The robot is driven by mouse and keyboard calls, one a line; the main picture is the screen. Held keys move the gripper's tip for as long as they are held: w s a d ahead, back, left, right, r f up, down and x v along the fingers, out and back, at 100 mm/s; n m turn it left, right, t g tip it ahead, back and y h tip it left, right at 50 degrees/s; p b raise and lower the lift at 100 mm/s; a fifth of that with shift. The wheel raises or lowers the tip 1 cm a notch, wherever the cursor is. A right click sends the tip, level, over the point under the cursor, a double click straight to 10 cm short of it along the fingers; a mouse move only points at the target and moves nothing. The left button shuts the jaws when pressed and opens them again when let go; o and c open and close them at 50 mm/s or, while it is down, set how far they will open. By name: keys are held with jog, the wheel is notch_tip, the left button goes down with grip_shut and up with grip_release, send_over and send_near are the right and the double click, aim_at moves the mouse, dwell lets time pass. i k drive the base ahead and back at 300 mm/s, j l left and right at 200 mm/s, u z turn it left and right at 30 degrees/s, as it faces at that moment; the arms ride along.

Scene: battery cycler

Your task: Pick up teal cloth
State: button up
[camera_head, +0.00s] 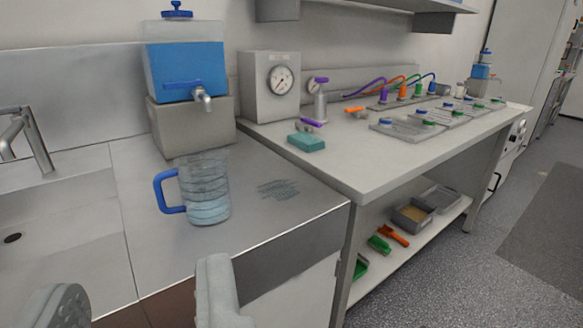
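A teal folded cloth or block (306,142) lies near the left end of the long grey bench (385,172), close to its front edge. It is small in the view, so I cannot tell its texture. My gripper (138,300) shows at the bottom left as two grey fingers set wide apart. It is open, and nothing shows between the fingers. It is in front of the steel counter, well to the near left of the teal cloth and apart from it.
A clear jug (205,190) with a blue handle stands on the steel counter (150,240), below a blue dispenser (184,70). A gauge box (270,85) and a purple-handled item (309,123) are behind the cloth. Open floor (440,285) lies at right.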

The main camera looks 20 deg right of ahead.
aim_at(307, 142)
jog(key=i+l, duration=1.3)
jog(key=l, duration=0.25)
